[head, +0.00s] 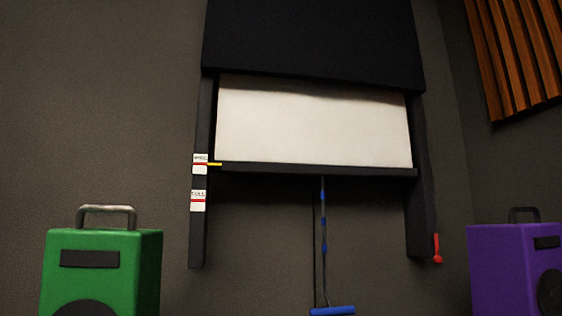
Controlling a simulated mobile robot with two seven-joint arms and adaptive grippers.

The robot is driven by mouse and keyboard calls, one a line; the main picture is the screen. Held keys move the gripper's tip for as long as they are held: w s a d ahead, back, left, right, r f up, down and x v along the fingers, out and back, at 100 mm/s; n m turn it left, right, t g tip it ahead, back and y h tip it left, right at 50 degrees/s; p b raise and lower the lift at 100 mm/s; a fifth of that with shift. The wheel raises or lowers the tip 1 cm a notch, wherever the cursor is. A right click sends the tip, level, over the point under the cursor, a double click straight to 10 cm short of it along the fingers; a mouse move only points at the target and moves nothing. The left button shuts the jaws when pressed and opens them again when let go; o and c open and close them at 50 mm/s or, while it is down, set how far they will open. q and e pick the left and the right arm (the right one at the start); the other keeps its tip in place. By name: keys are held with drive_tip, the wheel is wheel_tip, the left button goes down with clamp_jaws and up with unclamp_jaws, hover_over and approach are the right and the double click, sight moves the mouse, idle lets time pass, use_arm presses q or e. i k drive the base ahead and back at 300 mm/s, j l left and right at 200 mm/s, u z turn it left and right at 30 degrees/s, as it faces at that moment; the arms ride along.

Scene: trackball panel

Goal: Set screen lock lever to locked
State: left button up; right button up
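A projection screen (315,125) hangs partly lowered in a dark frame on the wall. A small red lever (437,249) sits at the lower end of the frame's right post, on its outer side. It stands roughly upright, with its wider end at the bottom; I cannot tell which setting this is. A blue handle (333,311) hangs below the screen on a cord with blue marks (323,222). Neither of my grippers shows in the head view.
A green speaker box (140,270) stands at the lower left and a purple one (500,270) at the lower right, near the red lever. Two white labels with red lines (199,164) are on the left post, with a yellow pointer (215,164). Wooden slats (515,55) are at the upper right.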

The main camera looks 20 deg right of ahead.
sight(437, 259)
drive_tip(key=z, duration=1.6)
drive_tip(key=i+j+z, duration=0.1)
drive_tip(key=j+z, duration=0.35)
drive_tip(key=i+j+z, duration=0.1)
drive_tip(key=j+z, duration=0.35)
drive_tip(key=l, duration=0.15)
